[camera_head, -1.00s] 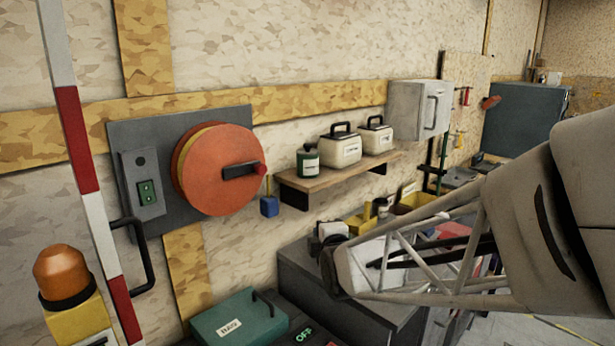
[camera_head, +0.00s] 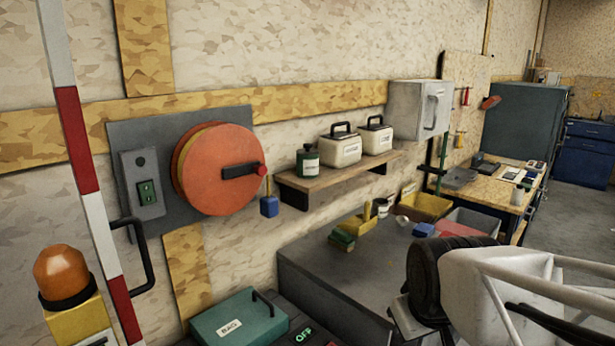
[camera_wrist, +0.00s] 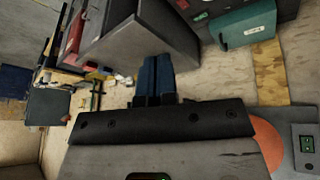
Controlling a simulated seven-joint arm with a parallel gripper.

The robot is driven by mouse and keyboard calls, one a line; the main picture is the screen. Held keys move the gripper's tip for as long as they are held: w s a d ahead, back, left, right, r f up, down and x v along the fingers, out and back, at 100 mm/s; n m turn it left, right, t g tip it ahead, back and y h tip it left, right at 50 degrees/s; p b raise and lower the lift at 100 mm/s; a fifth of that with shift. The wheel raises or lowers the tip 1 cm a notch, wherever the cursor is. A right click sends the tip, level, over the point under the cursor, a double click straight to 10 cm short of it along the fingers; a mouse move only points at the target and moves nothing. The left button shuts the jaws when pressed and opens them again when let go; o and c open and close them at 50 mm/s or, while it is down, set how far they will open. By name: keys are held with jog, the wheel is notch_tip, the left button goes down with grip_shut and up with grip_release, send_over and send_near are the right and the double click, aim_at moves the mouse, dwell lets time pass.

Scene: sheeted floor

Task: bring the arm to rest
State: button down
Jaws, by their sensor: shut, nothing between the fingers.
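My arm's pale lattice link (camera_head: 520,290) crosses the lower right of the head view, with a dark rounded part at its left end. Whether my gripper's fingers show there I cannot tell. In the wrist view, my gripper (camera_wrist: 155,62) shows as two dark blue fingers side by side, shut with nothing between them. They appear in front of the grey cabinet (camera_wrist: 130,35), which also stands in the head view (camera_head: 310,262). Whether they touch it I cannot tell.
A green and yellow object (camera_head: 343,238) and a yellow bin (camera_head: 425,207) are near the cabinet's top. A teal case (camera_head: 238,315) lies at the bottom. A shelf (camera_head: 335,178) and an orange reel (camera_head: 220,170) are on the wall. Open floor (camera_head: 578,220) lies right.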

jog(key=s+d+m+g, duration=0.1)
jog(key=s+m+g, duration=0.1)
jog(key=s, duration=0.4)
jog(key=shift+s+d+m, duration=0.2)
jog(key=shift+s+m, duration=0.2)
jog(key=shift+m, duration=0.3)
jog(key=c, duration=1.8)
grip_release()
jog(key=shift+f, duration=0.1)
jog(key=shift+c, duration=0.2)
